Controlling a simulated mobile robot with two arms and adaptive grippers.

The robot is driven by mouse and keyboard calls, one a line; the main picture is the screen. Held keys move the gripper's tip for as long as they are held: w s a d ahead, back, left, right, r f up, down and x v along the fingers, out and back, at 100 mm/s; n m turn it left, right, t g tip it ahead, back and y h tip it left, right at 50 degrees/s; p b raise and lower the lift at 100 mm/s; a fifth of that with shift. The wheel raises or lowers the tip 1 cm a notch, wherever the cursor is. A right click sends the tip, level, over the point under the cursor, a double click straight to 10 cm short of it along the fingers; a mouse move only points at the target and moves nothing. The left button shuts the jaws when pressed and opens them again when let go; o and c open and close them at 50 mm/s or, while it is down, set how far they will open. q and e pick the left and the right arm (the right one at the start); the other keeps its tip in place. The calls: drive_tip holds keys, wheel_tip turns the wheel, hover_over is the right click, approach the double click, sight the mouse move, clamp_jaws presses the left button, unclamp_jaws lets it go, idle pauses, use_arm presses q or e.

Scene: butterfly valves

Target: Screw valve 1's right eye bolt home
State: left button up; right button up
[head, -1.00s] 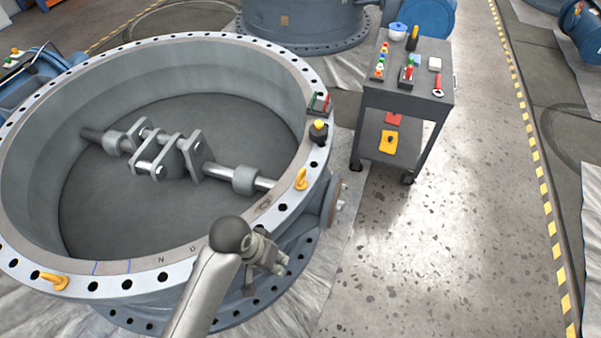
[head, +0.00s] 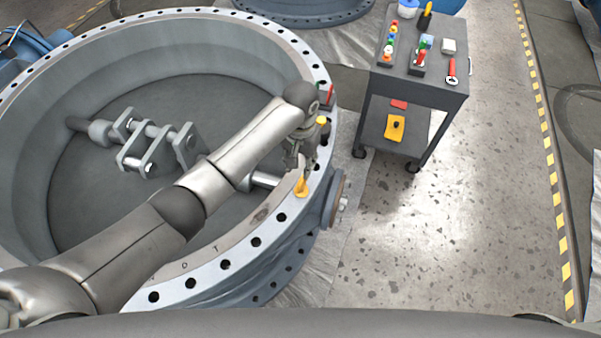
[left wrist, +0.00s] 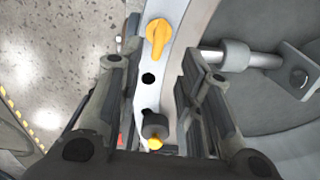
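Valve 1 is the big grey flanged ring (head: 170,25) in the head view. Its right eye bolt, yellow (head: 301,187), stands in a hole of the rim on the right; it also shows in the left wrist view (left wrist: 158,38). My left gripper (head: 300,165) is over the rim, close to the eye bolt. In the left wrist view its fingers (left wrist: 157,62) are apart and empty, with the bolt beyond the tips. How deep the bolt sits is not clear. My right gripper is not in view.
A dark knob with a yellow top (head: 322,122) stands on the rim near the gripper; it shows between the fingers in the left wrist view (left wrist: 155,128). A tool cart (head: 425,85) stands to the right. The shaft linkage (head: 160,145) lies inside the ring.

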sight(301, 181)
use_arm(q)
drive_tip(key=f, duration=0.5)
drive_tip(key=shift+s, duration=0.3)
drive_tip(key=f, duration=0.2)
drive_tip(key=shift+w+f, duration=0.2)
drive_tip(key=shift+f, duration=1.1)
drive_tip(key=c, duration=0.3)
clamp_jaws()
drive_tip(key=shift+m, duration=0.3)
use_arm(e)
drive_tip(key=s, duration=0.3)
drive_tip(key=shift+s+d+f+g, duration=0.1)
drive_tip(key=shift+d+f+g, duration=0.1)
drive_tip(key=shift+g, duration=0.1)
